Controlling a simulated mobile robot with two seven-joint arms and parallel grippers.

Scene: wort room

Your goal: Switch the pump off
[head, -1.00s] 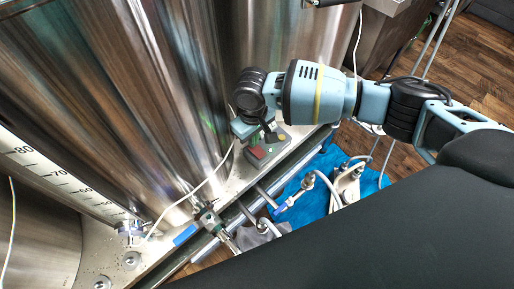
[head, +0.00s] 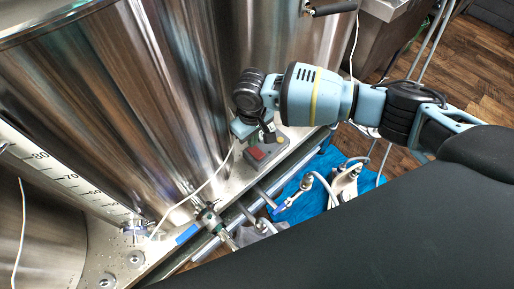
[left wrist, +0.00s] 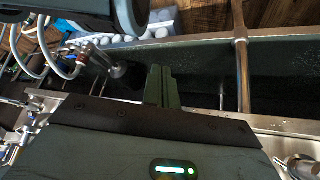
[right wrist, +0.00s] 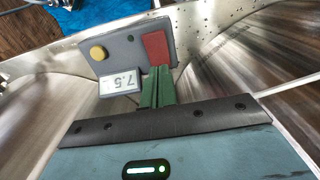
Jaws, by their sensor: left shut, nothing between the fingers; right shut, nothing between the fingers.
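The grey pump control box (right wrist: 125,45) shows in the right wrist view with a red switch (right wrist: 157,47), a round yellow button (right wrist: 98,53) and a display (right wrist: 119,83) reading 7.5, upside down. In the head view the box (head: 279,150) sits on the steel ledge at the foot of the large tank. My right gripper (right wrist: 158,72) is shut and empty, its green fingertips at the lower edge of the red switch. I cannot tell whether they touch it. My left gripper (left wrist: 161,70) is shut and empty, seen only in the left wrist view.
The large steel tank (head: 130,110) stands close to my right gripper. A blue-handled valve (head: 187,234) and a thin white cable lie along the ledge. Hoses and fittings rest on a blue cloth (head: 312,197) below. Wooden floor (head: 480,70) is open at the upper right.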

